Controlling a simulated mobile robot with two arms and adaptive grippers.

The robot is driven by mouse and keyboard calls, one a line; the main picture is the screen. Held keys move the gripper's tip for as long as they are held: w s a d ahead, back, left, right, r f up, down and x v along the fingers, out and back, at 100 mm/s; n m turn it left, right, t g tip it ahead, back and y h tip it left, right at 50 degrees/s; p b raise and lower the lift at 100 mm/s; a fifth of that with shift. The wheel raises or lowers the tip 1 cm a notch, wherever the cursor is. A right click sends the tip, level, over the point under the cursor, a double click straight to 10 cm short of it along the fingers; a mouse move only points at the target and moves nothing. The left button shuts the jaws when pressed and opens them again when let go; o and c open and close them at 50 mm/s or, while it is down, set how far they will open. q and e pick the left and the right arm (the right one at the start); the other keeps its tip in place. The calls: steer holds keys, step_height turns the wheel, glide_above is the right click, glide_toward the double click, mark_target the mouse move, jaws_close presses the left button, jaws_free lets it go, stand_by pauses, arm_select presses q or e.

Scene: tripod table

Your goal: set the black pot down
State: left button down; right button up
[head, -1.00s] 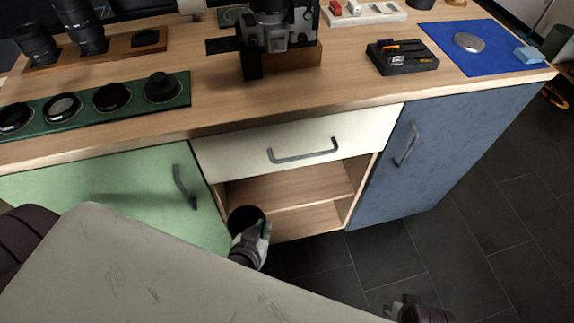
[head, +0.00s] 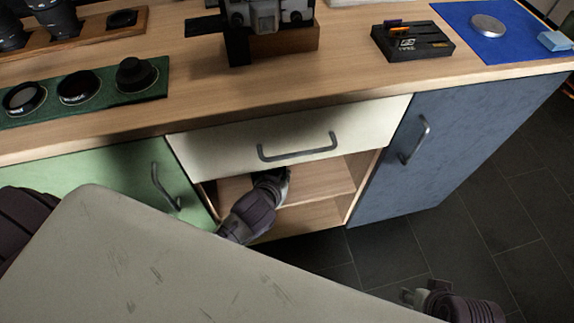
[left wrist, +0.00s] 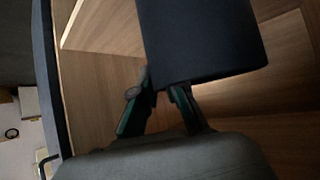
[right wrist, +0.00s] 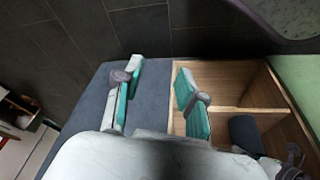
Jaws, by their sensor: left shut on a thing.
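The black pot (left wrist: 200,40) is held in my left gripper (left wrist: 165,95), whose fingers are shut at its rim. The pot also shows in the right wrist view (right wrist: 245,132), inside the open cabinet's upper compartment. In the head view my left gripper (head: 277,180) reaches into that compartment below the drawer and mostly hides the pot. I cannot tell whether the pot touches the shelf (head: 322,182). My right gripper (head: 410,297) is in front of the cabinet, away from the pot. Its fingers stand apart and empty in the right wrist view (right wrist: 158,95).
A closed cream drawer (head: 350,118) sits just above the opening. A green door (head: 120,170) is at the left and a blue door (head: 450,150) at the right. The worktop (head: 210,90) above holds a camera (head: 265,15), lenses and a black tray (head: 412,45).

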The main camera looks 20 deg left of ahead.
arm_select(q)
steer(key=w, duration=0.2)
steer(key=w+b, duration=0.1)
steer(key=shift+w+f, duration=0.2)
steer(key=shift+w, duration=0.2)
arm_select(e)
steer(key=shift+s+r, duration=0.2)
steer(key=shift+s, duration=0.05)
arm_select(q)
steer(key=shift+f, duration=0.1)
steer(key=c, duration=1.7)
jaws_free()
steer(key=shift+f, duration=0.1)
steer(key=o, duration=0.5)
